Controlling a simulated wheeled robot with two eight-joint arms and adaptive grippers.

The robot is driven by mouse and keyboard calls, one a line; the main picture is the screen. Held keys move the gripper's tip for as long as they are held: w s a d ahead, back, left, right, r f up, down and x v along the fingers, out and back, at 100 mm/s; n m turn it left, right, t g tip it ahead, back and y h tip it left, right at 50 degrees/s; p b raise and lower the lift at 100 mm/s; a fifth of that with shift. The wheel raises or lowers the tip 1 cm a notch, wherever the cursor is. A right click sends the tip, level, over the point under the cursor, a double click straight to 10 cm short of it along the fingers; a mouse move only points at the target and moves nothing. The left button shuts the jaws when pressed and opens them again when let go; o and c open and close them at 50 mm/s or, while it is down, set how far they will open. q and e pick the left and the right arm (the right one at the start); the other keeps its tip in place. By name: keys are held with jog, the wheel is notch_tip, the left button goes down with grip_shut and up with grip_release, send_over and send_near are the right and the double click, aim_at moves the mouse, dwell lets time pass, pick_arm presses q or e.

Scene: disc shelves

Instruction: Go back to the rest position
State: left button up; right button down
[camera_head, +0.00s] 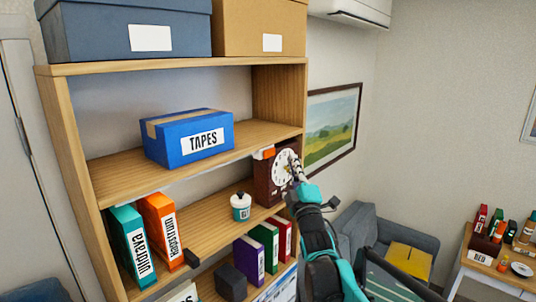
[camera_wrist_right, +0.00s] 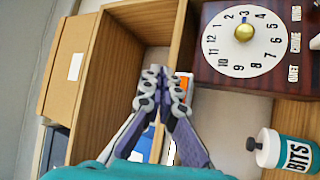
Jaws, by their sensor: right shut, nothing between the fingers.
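My right gripper (camera_head: 297,168) is shut and empty. In the head view its arm rises from the lower right, and the fingers overlap the right part of the clock (camera_head: 265,185), a dark wooden box with a white dial on the middle shelf. In the right wrist view the closed fingertips (camera_wrist_right: 161,76) point toward the shelf's inner wood, with the clock (camera_wrist_right: 245,80) at upper right, apart from them. I cannot tell the exact depth between fingers and shelf edge. My left gripper is not in view.
The wooden shelf (camera_head: 180,63) holds a blue TAPES box (camera_head: 190,140), a teal and white jar (camera_head: 241,207), labelled BITS in the wrist view (camera_wrist_right: 297,153), and teal (camera_head: 130,245) and orange (camera_head: 160,230) binders. A grey sofa (camera_head: 362,222) and side table (camera_head: 485,266) stand right.

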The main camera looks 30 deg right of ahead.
jog(key=s+a+f+m+g+y+b, duration=0.15)
jog(key=s+a+f+g+b, duration=0.35)
jog(key=f, duration=0.7)
jog(key=a+f+m+y+b, duration=0.1)
jog(key=a+f+m+b, duration=0.2)
jog(key=f+b, duration=0.75)
jog(key=s+a+f+m+g+y+b, duration=0.1)
jog(key=s+a+f+m+g+b, duration=0.2)
jog(key=f, duration=1.2)
jog(key=s+a+f+m+g+y+b, duration=0.1)
jog(key=s+f+b, duration=0.4)
jog(key=f, duration=0.5)
jog(key=s+a+f+m+g+y+b, duration=0.1)
jog(key=s+a+f+g+b, duration=0.2)
jog(key=s+a+f, duration=0.3)
jog(key=s+a+f+m+g+y+b, duration=0.1)
jog(key=s+a+f+g+b, duration=0.2)
jog(key=f, duration=1.1)
jog(key=s+a+b, duration=0.1)
jog(key=s+b, duration=0.2)
jog(key=shift+s+b, duration=0.3)
